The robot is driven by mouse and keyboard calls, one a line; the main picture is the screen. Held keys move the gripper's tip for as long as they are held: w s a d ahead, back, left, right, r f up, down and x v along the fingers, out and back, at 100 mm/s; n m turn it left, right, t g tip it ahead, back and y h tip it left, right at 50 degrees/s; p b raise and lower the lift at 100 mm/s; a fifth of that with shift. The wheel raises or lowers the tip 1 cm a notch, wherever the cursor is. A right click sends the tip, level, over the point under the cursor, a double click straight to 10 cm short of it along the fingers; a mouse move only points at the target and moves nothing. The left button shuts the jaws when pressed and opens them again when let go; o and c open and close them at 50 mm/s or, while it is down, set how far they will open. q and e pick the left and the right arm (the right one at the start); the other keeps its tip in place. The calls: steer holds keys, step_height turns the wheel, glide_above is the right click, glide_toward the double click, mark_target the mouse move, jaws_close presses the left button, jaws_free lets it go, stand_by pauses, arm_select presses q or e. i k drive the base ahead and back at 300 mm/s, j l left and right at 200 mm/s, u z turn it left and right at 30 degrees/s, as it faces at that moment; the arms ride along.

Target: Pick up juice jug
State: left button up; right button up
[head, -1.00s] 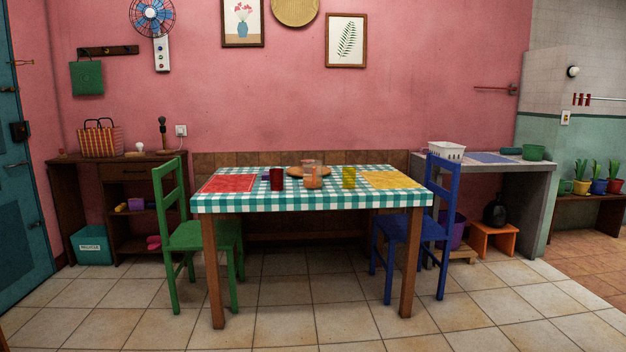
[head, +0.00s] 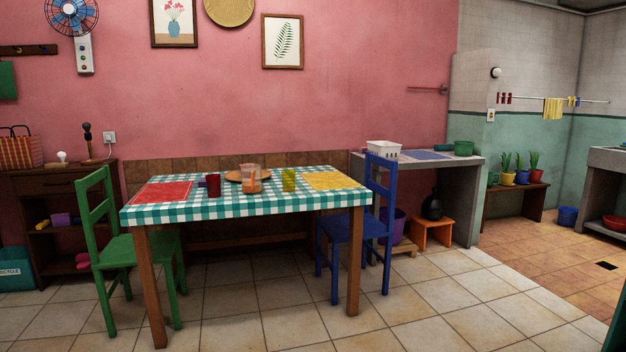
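The juice jug (head: 251,179) is a clear jug with orange juice in it. It stands upright near the middle of the table, in front of a round wooden plate (head: 234,176). A dark red cup (head: 213,185) stands to its left and a yellow-green glass (head: 289,181) to its right. The table (head: 245,208) has a teal and white checked cloth. Neither of my grippers shows in the head view.
A green chair (head: 131,250) stands at the table's left end and a blue chair (head: 345,236) at its right end. The tiled floor (head: 270,320) in front of the table is clear. A grey counter (head: 467,185) stands behind to the right.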

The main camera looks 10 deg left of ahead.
mark_target(252, 180)
steer(key=i+j+z, duration=0.45)
steer(key=j, duration=0.15)
steer(key=j+z, duration=0.25)
steer(key=i+j, duration=0.05)
steer(key=j, duration=0.05)
